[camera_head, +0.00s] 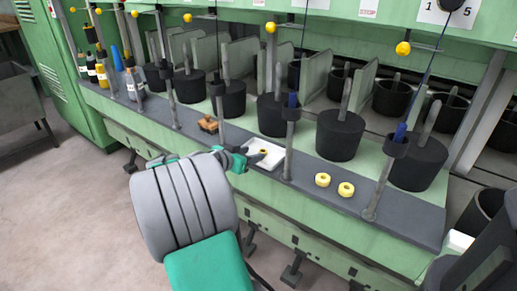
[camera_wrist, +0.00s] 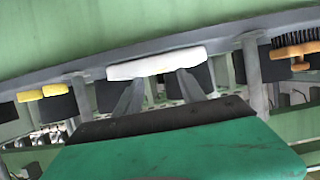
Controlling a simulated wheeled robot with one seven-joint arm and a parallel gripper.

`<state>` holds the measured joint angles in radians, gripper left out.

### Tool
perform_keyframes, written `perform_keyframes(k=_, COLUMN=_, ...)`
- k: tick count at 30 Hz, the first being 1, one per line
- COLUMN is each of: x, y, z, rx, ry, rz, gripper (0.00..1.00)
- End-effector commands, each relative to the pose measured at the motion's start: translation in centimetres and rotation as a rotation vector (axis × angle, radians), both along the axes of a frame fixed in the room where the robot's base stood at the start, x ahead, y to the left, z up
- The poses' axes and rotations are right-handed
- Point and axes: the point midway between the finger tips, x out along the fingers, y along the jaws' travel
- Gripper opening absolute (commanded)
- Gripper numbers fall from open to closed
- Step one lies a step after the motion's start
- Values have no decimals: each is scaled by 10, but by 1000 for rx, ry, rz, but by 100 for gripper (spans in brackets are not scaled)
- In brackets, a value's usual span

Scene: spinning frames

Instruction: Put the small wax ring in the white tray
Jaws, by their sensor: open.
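The white tray (camera_head: 273,161) lies on the grey ledge of the green machine, and its edge shows in the wrist view (camera_wrist: 157,65). A small yellow ring (camera_head: 263,151) appears to lie in the tray in the head view; it is not visible in the wrist view. Two larger-looking yellow rings (camera_head: 322,179) and (camera_head: 346,189) lie on the ledge right of the tray; they show at the left of the wrist view (camera_wrist: 30,96). My gripper (camera_head: 246,157) is open at the tray's left side; its fingers (camera_wrist: 160,82) reach towards the tray edge with nothing visible between them.
A wooden-backed brush (camera_head: 208,124) lies on the ledge left of the tray and shows in the wrist view (camera_wrist: 295,50). Upright metal posts (camera_head: 287,150) rise along the ledge, with black cans (camera_head: 340,135) behind. Bottles (camera_head: 102,68) stand at far left. Open floor lies in front.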

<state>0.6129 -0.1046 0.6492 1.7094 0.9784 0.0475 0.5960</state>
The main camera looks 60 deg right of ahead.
Motion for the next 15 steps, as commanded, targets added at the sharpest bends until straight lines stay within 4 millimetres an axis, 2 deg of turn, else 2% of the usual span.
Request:
perform_keyframes(k=1, x=4, y=13, z=10, rx=-3, ry=-2, rz=6, gripper=47)
perform_keyframes(k=6, x=9, y=46, z=24, rx=-5, ry=-4, rz=5, gripper=47)
perform_keyframes(k=13, x=11, y=61, z=29, rx=-2, ry=-5, rz=4, gripper=47)
perform_keyframes(k=15, x=22, y=73, z=24, rx=43, ry=0, rz=49, gripper=47)
